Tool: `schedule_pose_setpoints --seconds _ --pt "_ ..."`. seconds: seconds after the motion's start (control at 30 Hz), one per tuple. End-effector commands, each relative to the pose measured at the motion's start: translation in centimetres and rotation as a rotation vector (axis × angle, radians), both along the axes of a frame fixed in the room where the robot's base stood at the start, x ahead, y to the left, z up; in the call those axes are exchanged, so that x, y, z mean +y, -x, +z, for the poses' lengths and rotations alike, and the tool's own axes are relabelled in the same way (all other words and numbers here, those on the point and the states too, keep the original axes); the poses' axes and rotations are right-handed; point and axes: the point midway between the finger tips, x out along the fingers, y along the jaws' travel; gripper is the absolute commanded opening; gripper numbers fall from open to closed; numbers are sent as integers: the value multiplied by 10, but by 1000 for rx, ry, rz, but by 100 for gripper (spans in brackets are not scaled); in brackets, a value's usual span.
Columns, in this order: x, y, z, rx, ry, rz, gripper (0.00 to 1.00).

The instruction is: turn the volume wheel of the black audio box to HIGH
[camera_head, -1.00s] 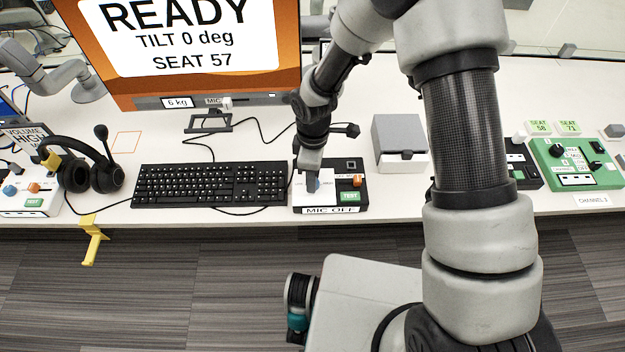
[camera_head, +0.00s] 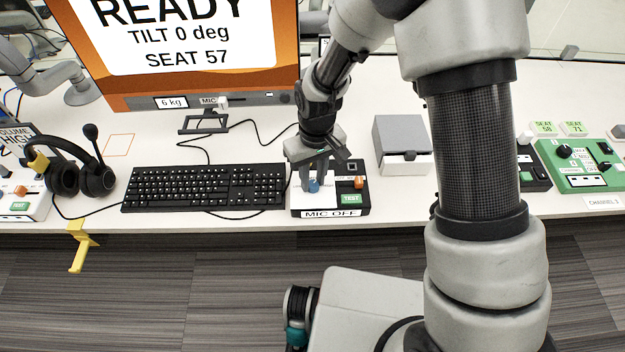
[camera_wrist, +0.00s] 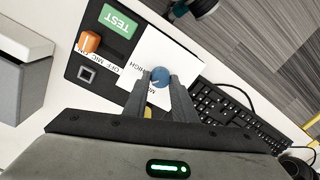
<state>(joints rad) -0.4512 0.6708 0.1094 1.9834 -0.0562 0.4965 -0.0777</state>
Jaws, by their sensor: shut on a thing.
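The black audio box (camera_head: 330,208) stands on the white desk to the right of the keyboard, with a "MIC OFF" label on its front. Its blue volume wheel (camera_head: 313,186) sits on a white panel; it also shows in the wrist view (camera_wrist: 160,76), near printed "HIGH" lettering. My gripper (camera_head: 313,182) points down over the box. In the wrist view my gripper (camera_wrist: 160,88) has a finger on each side of the blue wheel and is shut on it. The wheel's pointer is too small to read.
The box also bears an orange switch (camera_head: 359,182) and a green TEST button (camera_head: 350,199). A black keyboard (camera_head: 200,188) lies close on the left. A grey-white case (camera_head: 402,140) stands behind right. A headset (camera_head: 72,178) is at far left.

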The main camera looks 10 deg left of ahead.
Motion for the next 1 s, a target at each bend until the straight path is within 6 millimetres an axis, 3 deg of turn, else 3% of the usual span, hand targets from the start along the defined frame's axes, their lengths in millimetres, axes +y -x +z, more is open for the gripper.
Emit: schedule_pose_setpoints --seconds 0.5,1.0 --pt "-1 0 0 -1 -1 -443 2" --pt "-2 0 1 0 -1 -625 2"
